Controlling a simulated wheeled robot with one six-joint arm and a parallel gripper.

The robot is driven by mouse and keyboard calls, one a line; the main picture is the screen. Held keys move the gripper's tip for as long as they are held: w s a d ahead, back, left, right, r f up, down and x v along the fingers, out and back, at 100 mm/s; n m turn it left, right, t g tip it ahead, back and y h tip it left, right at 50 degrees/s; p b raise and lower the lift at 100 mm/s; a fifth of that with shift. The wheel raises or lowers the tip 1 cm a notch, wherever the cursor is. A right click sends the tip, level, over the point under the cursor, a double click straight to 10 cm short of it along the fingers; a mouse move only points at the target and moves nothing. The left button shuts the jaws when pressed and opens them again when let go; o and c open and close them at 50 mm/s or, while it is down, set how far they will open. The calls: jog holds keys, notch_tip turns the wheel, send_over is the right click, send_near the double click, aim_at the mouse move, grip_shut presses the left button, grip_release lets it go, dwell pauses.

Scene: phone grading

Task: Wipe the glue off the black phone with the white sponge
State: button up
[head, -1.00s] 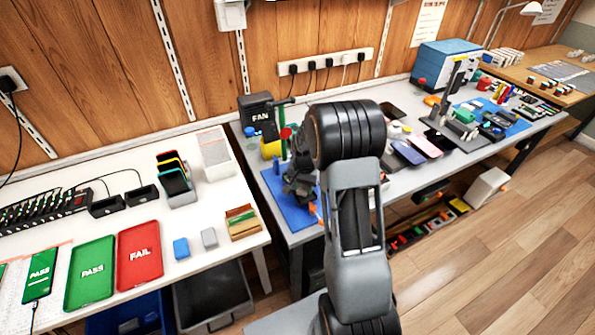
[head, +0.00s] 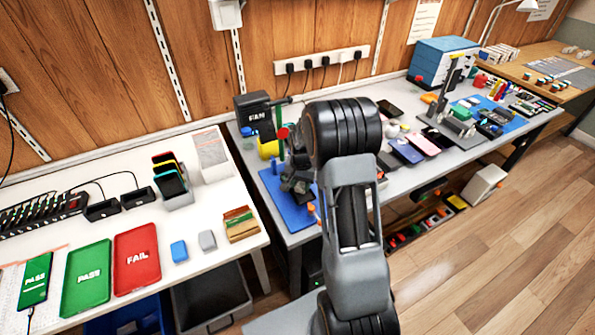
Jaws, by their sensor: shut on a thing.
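My gripper (head: 297,186) is over the blue mat (head: 272,183) at the left end of the grey bench, partly hidden behind my own arm. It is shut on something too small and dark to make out. I cannot pick out the white sponge for certain. A black phone-like slab (head: 390,108) lies flat toward the back of the grey bench, right of my arm. I cannot tell whether it is the task's phone or has glue on it. Another phone at my gripper could be hidden.
A black FAN box (head: 257,115), a yellow roll (head: 268,149) and a green post with a red knob (head: 282,133) stand close behind the mat. Several phones, including a pink one (head: 424,144), lie to the right. The white table (head: 100,225) is at left.

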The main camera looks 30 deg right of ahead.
jog(key=a, duration=0.2)
jog(key=shift+a, duration=0.3)
jog(key=shift+a+r+p, duration=0.15)
jog(key=shift+r+p, duration=0.1)
jog(key=shift+p, duration=0.1)
notch_tip(320, 180, up, 8)
jog(key=p, duration=0.4)
jog(key=shift+f, duration=0.2)
